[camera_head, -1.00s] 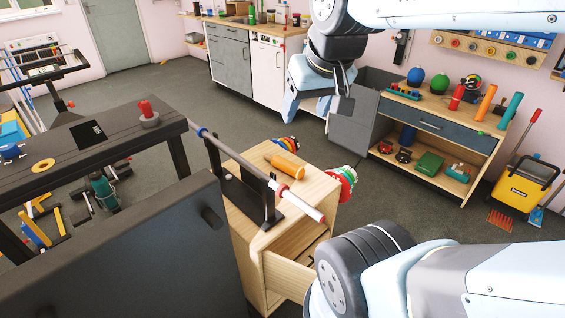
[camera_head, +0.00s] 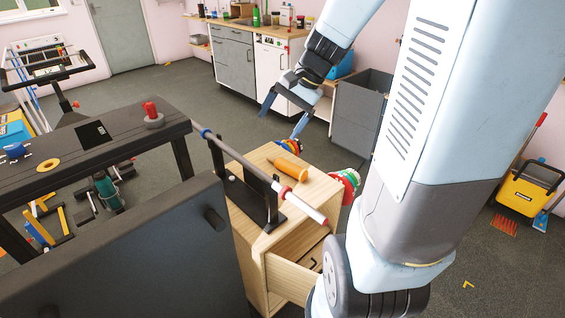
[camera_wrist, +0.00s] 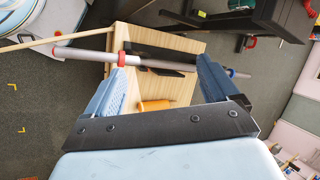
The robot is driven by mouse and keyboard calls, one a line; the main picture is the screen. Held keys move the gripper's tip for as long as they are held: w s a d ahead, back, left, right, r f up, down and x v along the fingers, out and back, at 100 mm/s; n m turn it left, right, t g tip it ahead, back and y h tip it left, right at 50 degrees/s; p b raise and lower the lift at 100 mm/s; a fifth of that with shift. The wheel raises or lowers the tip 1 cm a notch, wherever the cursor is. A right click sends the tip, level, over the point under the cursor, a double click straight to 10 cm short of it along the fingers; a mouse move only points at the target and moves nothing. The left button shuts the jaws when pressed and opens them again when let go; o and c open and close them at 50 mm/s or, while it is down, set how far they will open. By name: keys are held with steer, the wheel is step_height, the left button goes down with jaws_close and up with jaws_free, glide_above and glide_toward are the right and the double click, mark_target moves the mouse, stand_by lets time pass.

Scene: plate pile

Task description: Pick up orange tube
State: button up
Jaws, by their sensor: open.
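The orange tube (camera_head: 288,170) lies on its side on top of the light wooden cabinet (camera_head: 254,160), with a narrow nozzle at one end. In the wrist view the orange tube (camera_wrist: 157,105) shows between my fingers, partly hidden by the dark bar of my gripper. My gripper (camera_head: 283,124) is open and empty. In the head view it appears above and behind the cabinet top, its fingers spread and pointing down. It is apart from the tube.
A metal bar (camera_head: 240,160) on a black stand (camera_head: 254,205) crosses the cabinet top beside the tube. The cabinet drawer (camera_head: 295,272) is pulled open. Colored round items (camera_head: 345,183) hang at its right side. A black workbench (camera_head: 120,130) stands at left.

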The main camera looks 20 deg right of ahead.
steer(key=w+d+f+m+t+y, duration=0.2)
steer(key=w+d+f+m, duration=0.35)
steer(key=w+f, duration=0.2)
steer(key=w+d+f+m+t+y, duration=0.25)
steer(key=w+d+f+m, duration=0.3)
steer(key=f, duration=0.35)
steer(key=w+d+f+m+t, duration=0.2)
steer(key=w+d+f+m, duration=0.1)
steer(key=d+f+m, duration=0.5)
steer(key=m+t+h, duration=0.3)
steer(key=m, duration=0.2)
glide_toward(299, 171)
steer(key=shift+s+d+r+y, duration=0.2)
steer(key=shift+s+d, duration=0.1)
steer(key=shift+d, duration=0.3)
steer(key=shift+s+d+r+y, duration=0.15)
steer(key=shift+s+d, duration=0.1)
steer(key=shift+d, duration=0.35)
steer(key=shift+d+f, duration=0.15)
steer(key=shift+f, duration=0.15)
steer(key=shift+w+f, duration=0.1)
steer(key=shift+f, duration=0.1)
steer(key=x, duration=1.3)
steer(key=shift+w+f, duration=0.2)
